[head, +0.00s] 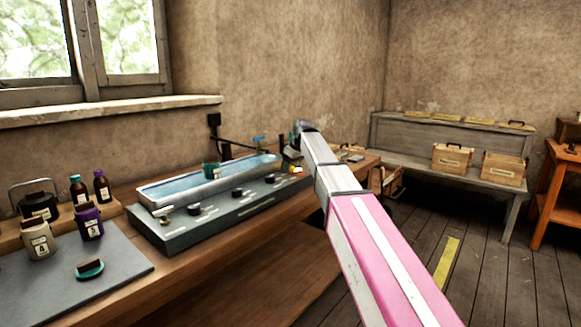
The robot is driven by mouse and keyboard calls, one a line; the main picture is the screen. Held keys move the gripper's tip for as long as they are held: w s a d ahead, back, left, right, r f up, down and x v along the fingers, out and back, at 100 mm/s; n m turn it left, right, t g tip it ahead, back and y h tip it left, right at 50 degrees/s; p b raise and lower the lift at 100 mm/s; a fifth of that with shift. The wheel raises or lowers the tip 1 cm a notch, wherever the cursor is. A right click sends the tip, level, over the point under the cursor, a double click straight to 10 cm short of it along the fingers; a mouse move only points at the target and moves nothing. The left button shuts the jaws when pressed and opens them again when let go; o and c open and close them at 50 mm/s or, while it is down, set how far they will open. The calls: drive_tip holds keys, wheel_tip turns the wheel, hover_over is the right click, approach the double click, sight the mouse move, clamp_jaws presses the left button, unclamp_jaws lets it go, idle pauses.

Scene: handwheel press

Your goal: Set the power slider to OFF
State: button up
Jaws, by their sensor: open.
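A long grey control panel (215,218) runs along the front of a water-filled tray on the wooden bench. Several dark knobs line its top, one of them near the middle (240,192). A small yellow and red part (296,169) sits at the panel's right end. I cannot tell which control is the power slider, and its labels are too small to read. My arm reaches in from the lower right. My gripper (291,156) is small and dark at the arm's far end, close above the panel's right end, partly hidden by the arm. Contact cannot be judged.
The water tray (160,199) has a teal cup (211,168) at its far side. Bottles and jars, including a purple jar (89,222), stand at the left by a grey mat (60,285). A grey bench (400,160) with wooden boxes stands behind.

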sight(299, 175)
clamp_jaws()
drive_tip(key=shift+s+d, duration=0.95)
drive_tip(key=shift+d, duration=0.2)
drive_tip(key=shift+s+d, duration=0.9)
drive_tip(key=shift+d, duration=0.25)
unclamp_jaws()
drive_tip(key=shift+d, duration=0.1)
drive_tip(key=v, duration=1.1)
